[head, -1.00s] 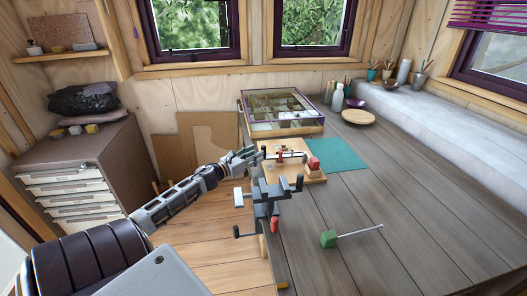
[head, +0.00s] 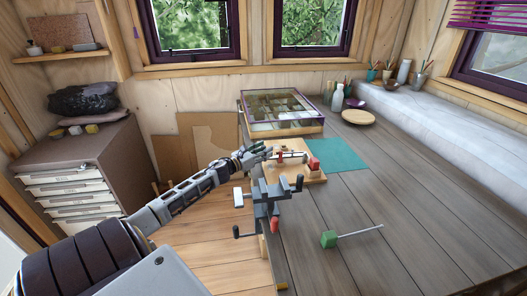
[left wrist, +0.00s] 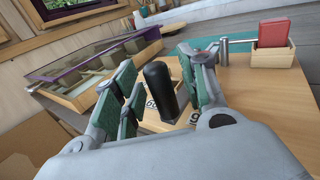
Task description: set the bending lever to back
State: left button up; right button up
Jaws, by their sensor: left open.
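The bending jig is a light wooden board (head: 305,176) on the bench's left edge, behind the vise. In the left wrist view, the lever's black handle (left wrist: 158,88) stands up between the fingers of my left gripper (left wrist: 165,95). The fingers have green pads and stand apart, with the handle in the gap. Small number labels lie on the board near the handle, partly hidden by the fingers. In the head view my left gripper (head: 258,150) is at the board's left end and hides the handle. My right gripper is not in view.
A grey vise (head: 270,195) is clamped to the bench edge just in front of the board. A glass-topped case (head: 282,127) stands behind it. A red block (head: 313,163) sits at the board's right end. A green mat (head: 340,154) and a green-handled tool (head: 328,239) lie on the bench.

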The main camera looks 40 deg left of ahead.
pick_arm(q)
jog(key=shift+w, duration=0.1)
dwell(0.3)
grip_shut()
